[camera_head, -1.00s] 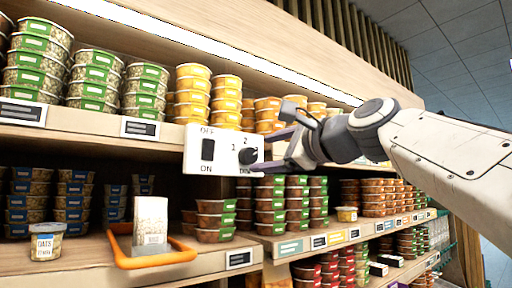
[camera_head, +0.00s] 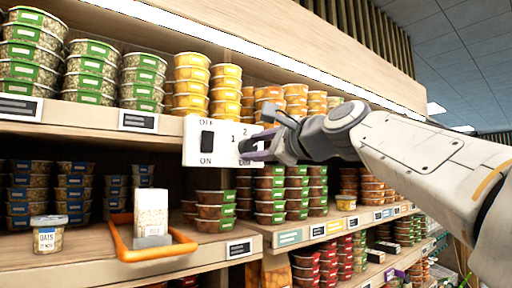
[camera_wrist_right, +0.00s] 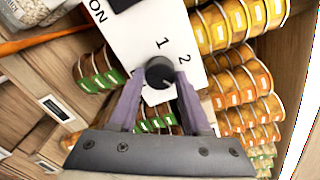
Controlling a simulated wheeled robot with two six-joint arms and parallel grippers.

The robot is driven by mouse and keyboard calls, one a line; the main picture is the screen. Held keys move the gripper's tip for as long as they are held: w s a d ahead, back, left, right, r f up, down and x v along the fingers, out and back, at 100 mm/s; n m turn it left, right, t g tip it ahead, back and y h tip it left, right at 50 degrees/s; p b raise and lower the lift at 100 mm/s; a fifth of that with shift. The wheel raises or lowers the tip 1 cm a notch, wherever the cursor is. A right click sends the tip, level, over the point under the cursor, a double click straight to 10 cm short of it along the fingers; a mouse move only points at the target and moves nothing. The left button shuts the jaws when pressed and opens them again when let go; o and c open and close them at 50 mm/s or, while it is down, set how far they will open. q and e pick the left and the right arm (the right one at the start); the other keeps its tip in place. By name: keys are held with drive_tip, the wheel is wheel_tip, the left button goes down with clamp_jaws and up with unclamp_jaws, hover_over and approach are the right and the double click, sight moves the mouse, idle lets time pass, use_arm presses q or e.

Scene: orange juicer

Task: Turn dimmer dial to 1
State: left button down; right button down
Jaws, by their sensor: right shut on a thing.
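The white switch panel (camera_head: 222,143) is fixed at the shelf edge in the head view. It carries a black ON/OFF rocker (camera_head: 207,142) and, to its right, the black round dimmer dial with the marks 1 and 2. The dial (camera_wrist_right: 159,72) shows in the right wrist view between the purple fingertips, below the 1 and 2 marks. My right gripper (camera_head: 256,148) comes from the right and is shut on the dial; it also shows in the right wrist view (camera_wrist_right: 158,88). Its fingers hide most of the dial in the head view. My left gripper is not in view.
Shelves with stacked tubs (camera_head: 192,82) surround the panel above, below and behind. An orange-handled tray (camera_head: 122,240) with a white carton (camera_head: 151,212) and an oats tub (camera_head: 48,236) stand on the lower shelf at left.

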drive_tip(key=n+b, duration=0.2)
drive_tip(key=n, duration=0.3)
drive_tip(key=shift+n, duration=0.4)
drive_tip(key=n+b, duration=0.1)
drive_tip(key=n, duration=0.5)
drive_tip(key=n+b, duration=0.1)
drive_tip(key=n, duration=0.5)
drive_tip(key=shift+n+b, duration=0.3)
drive_tip(key=shift+b, duration=0.05)
drive_tip(key=n, duration=0.5)
drive_tip(key=shift+b, duration=0.35)
drive_tip(key=shift+n, duration=0.4)
drive_tip(key=shift+c, duration=1.8)
unclamp_jaws()
